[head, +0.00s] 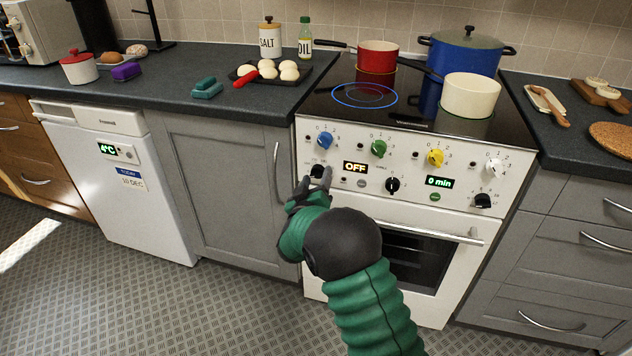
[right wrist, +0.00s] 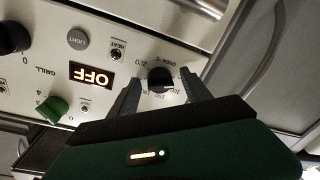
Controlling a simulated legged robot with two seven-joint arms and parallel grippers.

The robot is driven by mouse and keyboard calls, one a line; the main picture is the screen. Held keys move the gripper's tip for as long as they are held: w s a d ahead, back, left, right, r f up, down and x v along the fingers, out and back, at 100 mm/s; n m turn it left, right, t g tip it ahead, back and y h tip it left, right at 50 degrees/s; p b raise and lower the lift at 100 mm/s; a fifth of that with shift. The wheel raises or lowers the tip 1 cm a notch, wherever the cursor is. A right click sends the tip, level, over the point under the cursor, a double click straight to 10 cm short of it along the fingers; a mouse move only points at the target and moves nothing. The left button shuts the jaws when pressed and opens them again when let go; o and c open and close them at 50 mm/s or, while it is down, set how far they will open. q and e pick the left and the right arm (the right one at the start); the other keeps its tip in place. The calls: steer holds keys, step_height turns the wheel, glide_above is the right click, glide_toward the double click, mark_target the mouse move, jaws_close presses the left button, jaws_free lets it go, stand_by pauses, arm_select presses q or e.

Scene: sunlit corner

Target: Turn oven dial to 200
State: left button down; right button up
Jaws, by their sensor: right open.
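The oven dial (head: 318,171) is a small black knob at the left end of the white oven's control panel (head: 405,135). In the right wrist view the dial (right wrist: 160,75) shows upside down, with the oven °C label and numbers around it. The display (head: 355,167) beside it reads OFF in the head view. My right gripper (head: 314,184) is open, its fingers on either side of the dial in the wrist view; I cannot tell whether they touch it. The dial's pointer is not clear. My left gripper is out of view.
Blue (head: 325,139), green (head: 378,148), yellow (head: 435,157) and white knobs sit above, and more black knobs to the right. The oven door handle (head: 430,232) juts out below. A red pan (head: 378,57), blue pot (head: 463,52) and cream pot (head: 471,96) stand on the hob.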

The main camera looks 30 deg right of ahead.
jaws_close()
